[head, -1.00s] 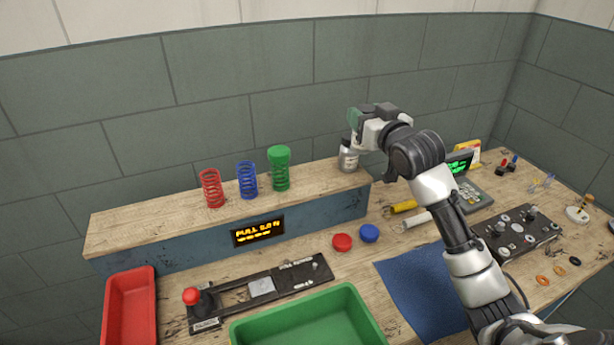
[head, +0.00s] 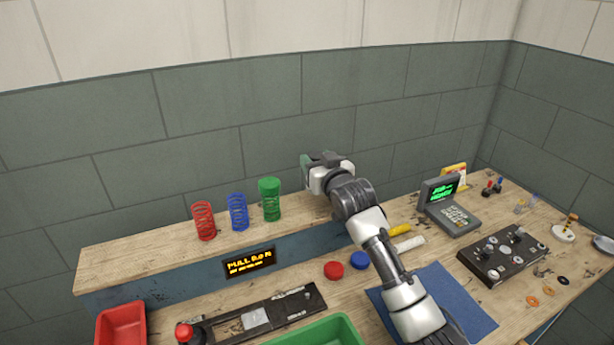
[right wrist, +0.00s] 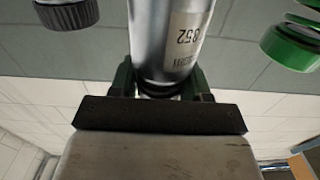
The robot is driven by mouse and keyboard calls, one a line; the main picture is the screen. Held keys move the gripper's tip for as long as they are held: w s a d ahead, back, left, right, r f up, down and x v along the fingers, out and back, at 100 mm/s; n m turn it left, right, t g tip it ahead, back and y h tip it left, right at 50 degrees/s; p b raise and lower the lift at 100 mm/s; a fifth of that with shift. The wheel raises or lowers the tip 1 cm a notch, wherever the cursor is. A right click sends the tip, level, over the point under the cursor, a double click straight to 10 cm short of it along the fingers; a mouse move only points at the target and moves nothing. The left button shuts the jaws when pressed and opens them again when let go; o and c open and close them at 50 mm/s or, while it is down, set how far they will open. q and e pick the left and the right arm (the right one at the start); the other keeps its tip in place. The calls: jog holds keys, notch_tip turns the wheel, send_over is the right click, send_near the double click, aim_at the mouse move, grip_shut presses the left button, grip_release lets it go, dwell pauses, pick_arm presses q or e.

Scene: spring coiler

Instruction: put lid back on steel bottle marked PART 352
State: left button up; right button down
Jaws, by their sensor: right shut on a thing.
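In the right wrist view, which is upside down, a shiny steel bottle (right wrist: 152,35) with a pale label reading 352 runs up from between the green fingers of my right gripper (right wrist: 160,88). The fingers are shut on its narrow end, where a dark band shows. A dark ribbed lid (right wrist: 67,14) shows at that view's top left, apart from the bottle; what it rests on is out of frame. In the head view my right gripper (head: 309,173) is above the right part of the shelf, and the bottle is hidden behind my arm. My left gripper is out of view.
Red (head: 204,221), blue (head: 238,212) and green (head: 270,200) springs stand on the wooden shelf (head: 130,252), left of my right gripper. Below are a red bin (head: 121,325), a green bin (head: 325,332), two caps and a blue mat (head: 455,300).

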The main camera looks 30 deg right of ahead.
jog(key=shift+w+a+f, duration=0.65)
jog(key=shift+w+a, duration=0.2)
jog(key=shift+w, duration=0.05)
notch_tip(320, 180, down, 3)
jog(key=shift+p, duration=0.55)
jog(key=shift+f, duration=0.5)
jog(key=shift+f, duration=0.2)
jog(key=c, duration=0.5)
grip_release()
